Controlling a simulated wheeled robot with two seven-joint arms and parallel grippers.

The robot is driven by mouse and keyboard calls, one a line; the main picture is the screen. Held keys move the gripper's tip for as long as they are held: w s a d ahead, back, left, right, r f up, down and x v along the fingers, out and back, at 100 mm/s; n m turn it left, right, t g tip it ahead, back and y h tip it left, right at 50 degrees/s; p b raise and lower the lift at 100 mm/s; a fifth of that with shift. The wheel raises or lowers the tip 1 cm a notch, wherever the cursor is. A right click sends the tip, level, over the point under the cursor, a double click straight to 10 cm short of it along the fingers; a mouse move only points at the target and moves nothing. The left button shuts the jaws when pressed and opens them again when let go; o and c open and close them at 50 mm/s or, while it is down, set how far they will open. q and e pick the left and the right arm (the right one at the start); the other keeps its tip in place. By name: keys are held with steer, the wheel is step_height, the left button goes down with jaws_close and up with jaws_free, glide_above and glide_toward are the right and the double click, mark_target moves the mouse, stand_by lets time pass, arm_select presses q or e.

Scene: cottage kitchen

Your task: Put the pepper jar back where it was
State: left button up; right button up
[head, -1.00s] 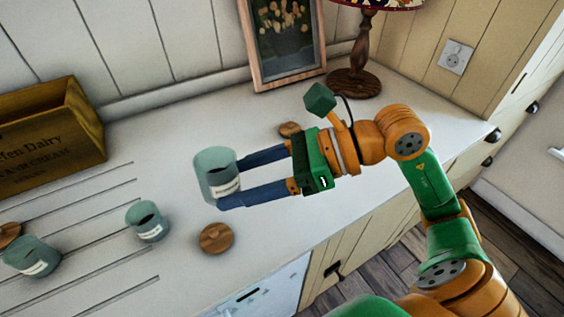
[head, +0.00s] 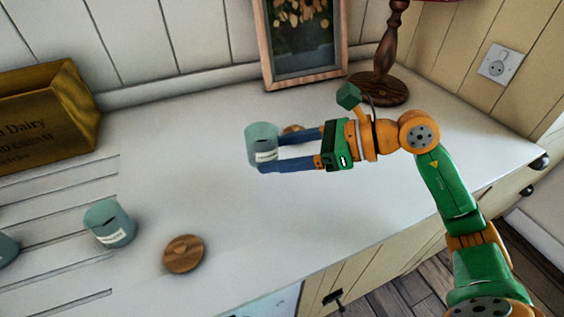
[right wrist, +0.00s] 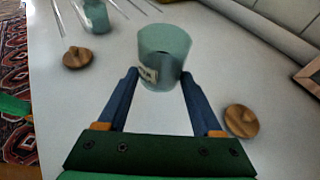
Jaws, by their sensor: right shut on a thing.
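The held jar, taken as the pepper jar (head: 261,143), is an open teal pot with a pale label too small to read. My right gripper (head: 276,152) is shut on its sides and holds it upright over the back middle of the counter. In the right wrist view the jar (right wrist: 163,55) stands between the fingertips (right wrist: 160,78). I cannot tell whether its base touches the counter. A round wooden lid (head: 292,129) lies just behind the fingers, and shows right of the gripper in the wrist view (right wrist: 241,121).
Another teal jar (head: 109,223) and a wooden lid (head: 184,253) stand at the left. A further jar (head: 6,249) is cut by the left edge. A wooden crate (head: 45,118), picture frame (head: 303,80) and lamp (head: 381,85) line the back. The counter's middle is clear.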

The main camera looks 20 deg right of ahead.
mark_target(282, 176)
steer(key=f, duration=0.1)
steer(key=w+f, duration=0.1)
steer(key=f, duration=0.1)
steer(key=w+d+f+p, duration=0.1)
steer(key=f, duration=0.1)
steer(key=shift+f, duration=0.45)
steer(key=shift+f, duration=0.1)
steer(key=shift+f+b, duration=0.15)
steer(key=shift+b, duration=0.25)
steer(key=o, duration=1.4)
steer(key=shift+o, duration=0.2)
